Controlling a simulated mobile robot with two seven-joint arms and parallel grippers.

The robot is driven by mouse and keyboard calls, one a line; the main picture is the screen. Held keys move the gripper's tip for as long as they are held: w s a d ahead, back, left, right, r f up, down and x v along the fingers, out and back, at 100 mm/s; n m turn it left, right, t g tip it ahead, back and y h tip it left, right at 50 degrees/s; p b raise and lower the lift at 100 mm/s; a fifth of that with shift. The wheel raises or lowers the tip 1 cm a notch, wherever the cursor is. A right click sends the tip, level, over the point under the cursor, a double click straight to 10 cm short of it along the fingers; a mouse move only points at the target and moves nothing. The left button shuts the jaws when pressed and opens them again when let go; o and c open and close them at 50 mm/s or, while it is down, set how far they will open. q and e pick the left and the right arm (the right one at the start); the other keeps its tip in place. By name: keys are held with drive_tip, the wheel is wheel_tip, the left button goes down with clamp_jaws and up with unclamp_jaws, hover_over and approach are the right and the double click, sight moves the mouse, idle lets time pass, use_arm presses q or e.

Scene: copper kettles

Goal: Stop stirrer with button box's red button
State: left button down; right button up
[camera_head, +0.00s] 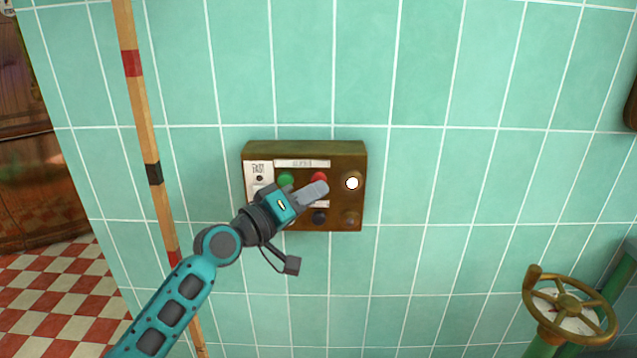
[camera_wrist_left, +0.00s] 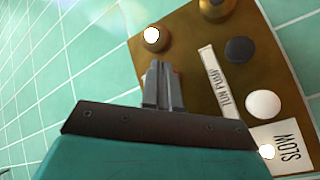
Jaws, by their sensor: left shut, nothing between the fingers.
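The button box (camera_head: 305,143) is a brown metal box fixed to the tiled wall. Its red button (camera_head: 319,177) shows just above my left gripper's fingertips; in the left wrist view only a sliver of red shows beside the fingers. My left gripper (camera_head: 318,188) is shut and empty, its fingers pointing at the box face in front of the red button. It also shows in the left wrist view (camera_wrist_left: 163,85). I cannot tell whether the tips touch the button. A green button (camera_head: 286,179) is left of the red one. My right gripper is not in view.
The box also has a lit white lamp (camera_head: 352,183), a black button (camera_head: 319,218), a white button (camera_wrist_left: 263,104) and a SLOW plate (camera_wrist_left: 285,140). A striped wooden pole (camera_head: 142,110) stands at left. A brass valve wheel (camera_head: 570,308) is at lower right.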

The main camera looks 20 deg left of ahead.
use_arm(q)
drive_tip(key=shift+w+a+b, duration=0.15)
drive_tip(key=shift+w+b, duration=0.15)
drive_tip(key=shift+w, duration=0.15)
idle(0.5)
drive_tip(key=shift+s, duration=0.1)
drive_tip(key=shift+s+d+p, duration=0.25)
drive_tip(key=shift+s+p, duration=0.3)
drive_tip(key=shift+s, duration=0.2)
drive_tip(key=s+p, duration=0.1)
drive_tip(key=s, duration=0.1)
drive_tip(key=s+d+p, duration=0.1)
drive_tip(key=s, duration=0.2)
drive_tip(key=shift+d+p, duration=0.2)
drive_tip(key=shift+p, duration=0.2)
drive_tip(key=shift+w, duration=0.1)
